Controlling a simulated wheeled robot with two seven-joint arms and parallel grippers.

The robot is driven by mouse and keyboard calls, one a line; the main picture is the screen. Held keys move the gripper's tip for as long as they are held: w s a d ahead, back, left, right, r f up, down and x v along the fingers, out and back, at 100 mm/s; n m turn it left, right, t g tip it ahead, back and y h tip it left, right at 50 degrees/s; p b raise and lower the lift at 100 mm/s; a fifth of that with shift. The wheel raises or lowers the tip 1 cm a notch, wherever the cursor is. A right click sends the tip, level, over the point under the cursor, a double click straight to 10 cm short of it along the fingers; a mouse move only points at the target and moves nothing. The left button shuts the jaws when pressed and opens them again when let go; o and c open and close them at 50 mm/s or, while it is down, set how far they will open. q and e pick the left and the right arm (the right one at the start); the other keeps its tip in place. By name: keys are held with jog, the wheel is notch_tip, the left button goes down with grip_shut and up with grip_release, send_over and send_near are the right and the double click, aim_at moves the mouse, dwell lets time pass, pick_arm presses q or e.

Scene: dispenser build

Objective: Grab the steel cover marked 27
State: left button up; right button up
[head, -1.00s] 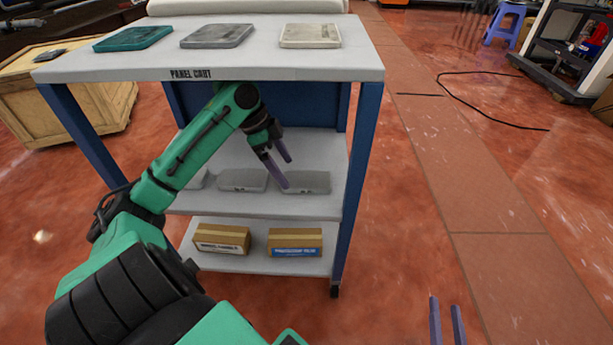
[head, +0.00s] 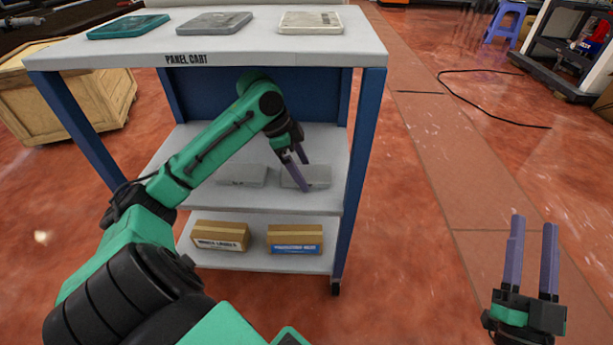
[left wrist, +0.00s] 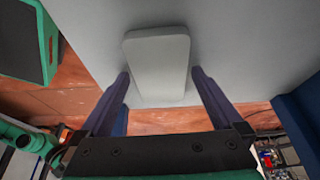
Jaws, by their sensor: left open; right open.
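On the middle shelf, a light grey cover (head: 320,176) lies at the right, partly behind my left gripper (head: 304,176). A second grey cover (head: 240,174) lies to its left. I cannot read a 27 on either. In the left wrist view, a plain pale grey cover (left wrist: 158,62) lies ahead, with my open left gripper (left wrist: 160,74) having a finger towards each of its long sides. I see no clear contact. My right gripper (head: 534,220) is open and empty over the floor at the lower right.
The cart's top (head: 240,48) overhangs the shelf and carries a teal panel (head: 128,26), a grey panel (head: 214,22) and a whitish panel (head: 311,22). Blue legs (head: 357,175) flank the shelf. Two cardboard boxes (head: 220,236) (head: 295,239) sit on the bottom shelf.

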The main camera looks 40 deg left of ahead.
pick_arm(q)
jog(key=c, duration=1.3)
